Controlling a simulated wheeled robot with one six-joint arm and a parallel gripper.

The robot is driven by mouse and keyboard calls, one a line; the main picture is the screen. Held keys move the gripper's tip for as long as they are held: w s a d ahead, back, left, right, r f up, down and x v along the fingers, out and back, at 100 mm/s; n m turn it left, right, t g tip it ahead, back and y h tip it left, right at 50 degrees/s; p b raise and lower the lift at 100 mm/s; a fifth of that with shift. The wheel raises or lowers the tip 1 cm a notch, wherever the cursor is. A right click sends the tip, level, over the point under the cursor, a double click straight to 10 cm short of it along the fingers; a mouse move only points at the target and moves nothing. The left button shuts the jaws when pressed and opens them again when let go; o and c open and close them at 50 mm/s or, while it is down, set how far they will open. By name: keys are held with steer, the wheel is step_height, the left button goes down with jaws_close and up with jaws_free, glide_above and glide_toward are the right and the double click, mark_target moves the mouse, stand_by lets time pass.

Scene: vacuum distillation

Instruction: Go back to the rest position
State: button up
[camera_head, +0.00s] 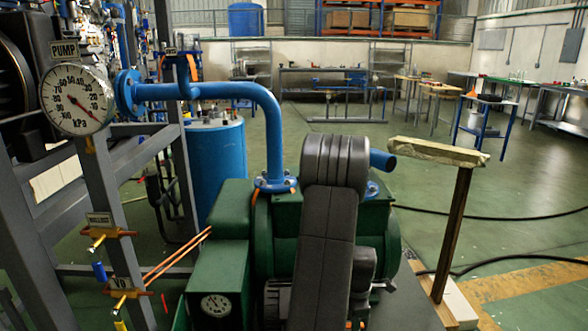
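My dark grey arm rises from the bottom centre of the head view, in front of the green pump (275,235). Its upper link bends over at the top, and my gripper does not show; it is hidden behind the arm or out of the picture. The arm covers part of the green pump and its right pipe stub (381,160). I cannot tell whether the arm touches the pump.
A blue pipe (215,90) runs left to a grey frame with a pressure gauge (77,99) and small valves (125,285). A wooden post with a plank top (438,150) stands right. Black hoses cross the open green floor (490,215).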

steer(key=shift+s+f+m, duration=0.1)
steer(key=shift+s+m, duration=0.05)
steer(key=shift+m, duration=0.25)
steer(key=shift+s+m, duration=0.45)
steer(key=shift+m, duration=0.25)
steer(key=shift+s, duration=0.1)
